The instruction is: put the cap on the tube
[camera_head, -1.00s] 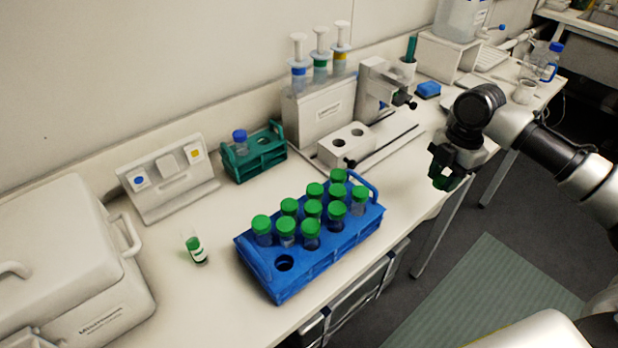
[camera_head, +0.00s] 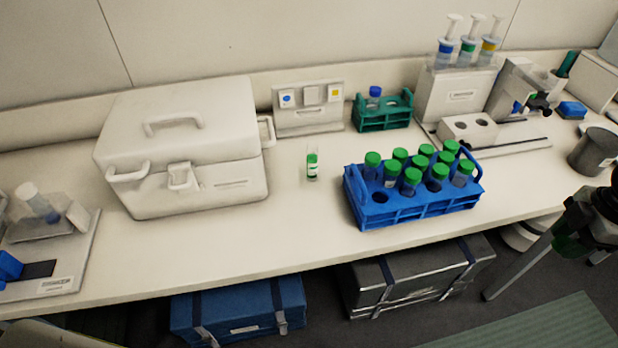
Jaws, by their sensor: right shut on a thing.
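An uncapped clear tube (camera_head: 312,165) with a green-and-white lower part stands alone on the bench, between the white lidded box and the blue rack. My right gripper (camera_head: 570,240) is at the right edge, beyond the bench's front edge and far from the tube. It is shut on a dark green thing that looks like the cap (camera_head: 566,246), mostly hidden by the fingers. My left gripper is not in view.
A blue rack (camera_head: 405,217) holds several green-capped tubes and has an empty front-left hole. A white lidded box (camera_head: 230,185) stands left of the tube. A teal rack (camera_head: 385,122) with a blue-capped tube and a small panel (camera_head: 308,117) are behind. Bench in front of the tube is clear.

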